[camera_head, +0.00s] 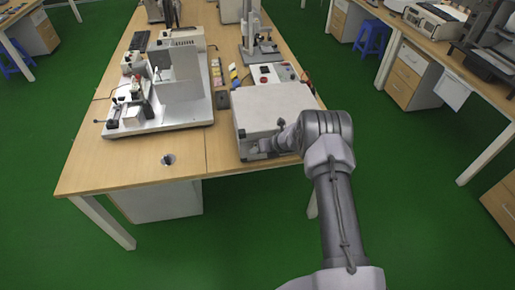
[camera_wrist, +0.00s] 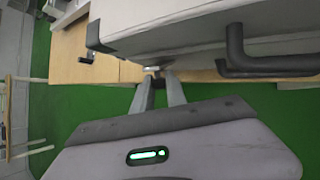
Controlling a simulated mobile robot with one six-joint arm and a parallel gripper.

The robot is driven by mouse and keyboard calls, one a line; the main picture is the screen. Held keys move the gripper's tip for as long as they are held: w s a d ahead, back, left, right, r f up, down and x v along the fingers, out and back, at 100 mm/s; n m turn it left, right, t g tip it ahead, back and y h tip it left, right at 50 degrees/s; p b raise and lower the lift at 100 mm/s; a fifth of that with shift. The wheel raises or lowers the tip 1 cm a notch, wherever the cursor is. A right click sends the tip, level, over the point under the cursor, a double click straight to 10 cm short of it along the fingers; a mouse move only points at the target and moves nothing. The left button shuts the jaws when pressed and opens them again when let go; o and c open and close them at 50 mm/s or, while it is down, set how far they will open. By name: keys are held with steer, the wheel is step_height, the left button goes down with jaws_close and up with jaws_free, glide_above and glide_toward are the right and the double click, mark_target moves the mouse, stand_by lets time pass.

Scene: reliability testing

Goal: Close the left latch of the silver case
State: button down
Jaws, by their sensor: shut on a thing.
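The silver case (camera_head: 272,106) sits with its lid down near the table's front edge. In the wrist view its grey front (camera_wrist: 170,22) fills the top, with a dark handle (camera_wrist: 275,68) at the right and a dark bracket-like fitting (camera_wrist: 95,38) at the left. My gripper (camera_head: 257,150) is at the case's front. In the wrist view my gripper (camera_wrist: 156,76) has its fingers close together on a small metal piece at the case's lower edge, between fitting and handle. It looks like the left latch. The fingertips largely hide it, so its exact position is unclear.
A white-based test device (camera_head: 170,105) stands left of the case. A control box with a red button (camera_head: 272,74) is close behind the case. The wooden table (camera_head: 110,165) is bare at its front left. Green floor (camera_head: 240,240) lies open in front.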

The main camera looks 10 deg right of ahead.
steer(key=shift+w+r+g+b, duration=0.15)
steer(key=shift+w+g+b, duration=0.2)
steer(key=shift+g+b, duration=0.4)
steer(key=g+b, duration=0.1)
steer(key=b, duration=0.2)
steer(key=shift+w+m, duration=0.1)
steer(key=shift+m, duration=0.3)
steer(key=g+b, duration=0.1)
steer(key=b, duration=0.2)
steer(key=shift+w+r+g+b, duration=0.1)
steer(key=shift+r+g+b, duration=0.15)
steer(key=shift+g+b, duration=0.1)
steer(key=shift+r+b, duration=0.25)
steer(key=shift+b, duration=0.1)
steer(key=c, duration=1.6)
jaws_free()
steer(key=shift+a, duration=0.1)
steer(key=shift+c, duration=0.2)
steer(key=shift+r, duration=0.1)
steer(key=p+v, duration=0.5)
steer(key=v, duration=1.2)
steer(key=shift+w+r, duration=0.15)
steer(key=shift+w, duration=0.05)
